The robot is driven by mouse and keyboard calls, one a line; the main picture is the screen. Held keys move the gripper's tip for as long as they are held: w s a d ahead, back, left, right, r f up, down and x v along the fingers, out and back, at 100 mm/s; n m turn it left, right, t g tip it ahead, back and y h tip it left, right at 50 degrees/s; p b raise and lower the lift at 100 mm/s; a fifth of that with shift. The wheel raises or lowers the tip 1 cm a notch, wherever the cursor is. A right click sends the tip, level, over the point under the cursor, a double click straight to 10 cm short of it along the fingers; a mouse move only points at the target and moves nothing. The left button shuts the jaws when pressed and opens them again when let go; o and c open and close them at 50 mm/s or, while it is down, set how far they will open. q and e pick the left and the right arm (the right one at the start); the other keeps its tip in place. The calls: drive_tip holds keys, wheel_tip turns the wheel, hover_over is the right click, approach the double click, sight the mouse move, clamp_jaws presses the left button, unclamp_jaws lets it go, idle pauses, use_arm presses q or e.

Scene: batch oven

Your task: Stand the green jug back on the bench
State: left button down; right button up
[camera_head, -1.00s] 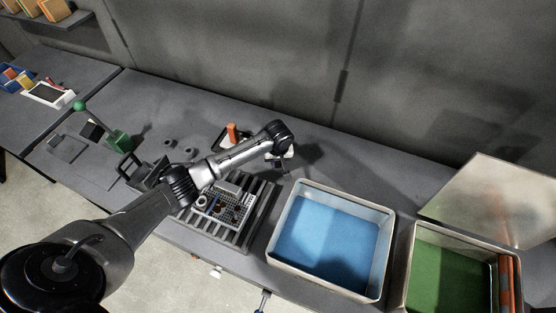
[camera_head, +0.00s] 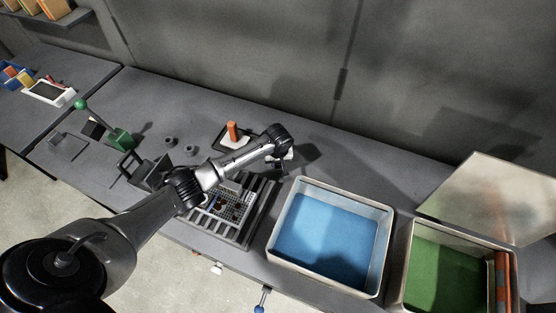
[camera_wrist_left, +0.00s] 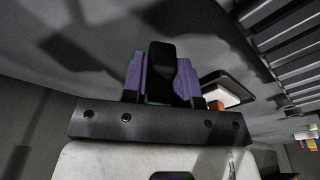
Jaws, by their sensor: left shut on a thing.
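My left gripper (camera_head: 281,160) hangs from the dark wrist over the bench, behind the slatted rack. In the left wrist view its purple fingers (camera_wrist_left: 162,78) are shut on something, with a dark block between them. Thin green edges (camera_wrist_left: 152,102) show beside that block; they fit the green jug, but its body is mostly hidden. I cannot tell its tilt or whether it touches the bench (camera_head: 330,158). In the head view the wrist hides the jug. My right gripper is out of view.
A slatted rack (camera_head: 262,212) lies below my forearm. A blue-floored bin (camera_head: 385,225) and a green-floored bin (camera_head: 408,270) stand to the right. An orange block (camera_head: 232,131) sits on a dark-rimmed tray left of the wrist. A green-knobbed lever device (camera_head: 120,138) stands further left.

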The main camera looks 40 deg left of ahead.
use_arm(q)
drive_tip(key=shift+f, duration=0.3)
idle(0.5)
drive_tip(key=c, duration=0.8)
unclamp_jaws()
drive_tip(key=shift+r, duration=0.15)
